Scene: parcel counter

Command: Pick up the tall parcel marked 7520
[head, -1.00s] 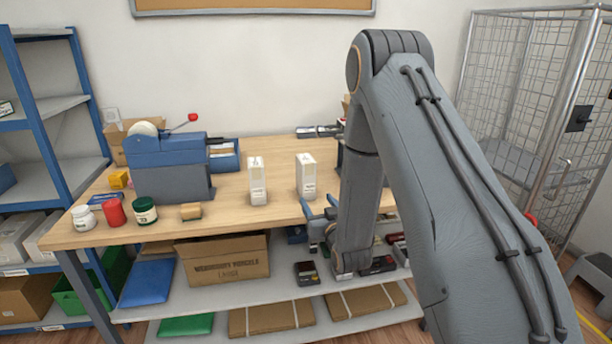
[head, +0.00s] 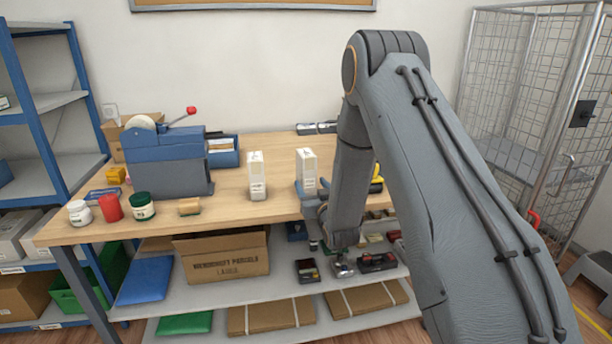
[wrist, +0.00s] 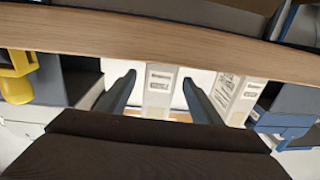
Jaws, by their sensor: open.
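Two tall white parcels stand upright on the counter in the head view, a left one (head: 257,178) and a right one (head: 306,164). Their printed marks are too small to read, so I cannot tell which is 7520. My gripper (head: 312,193) is open and low in front of the right parcel, at the counter's front edge. In the wrist view, one parcel (wrist: 159,88) shows between the open fingers (wrist: 160,82), with a gap on each side. The other parcel (wrist: 238,98) is outside them, to the right. I see no contact with either parcel.
A yellow item (head: 376,183) is right of my forearm. Shelves with boxes lie below.

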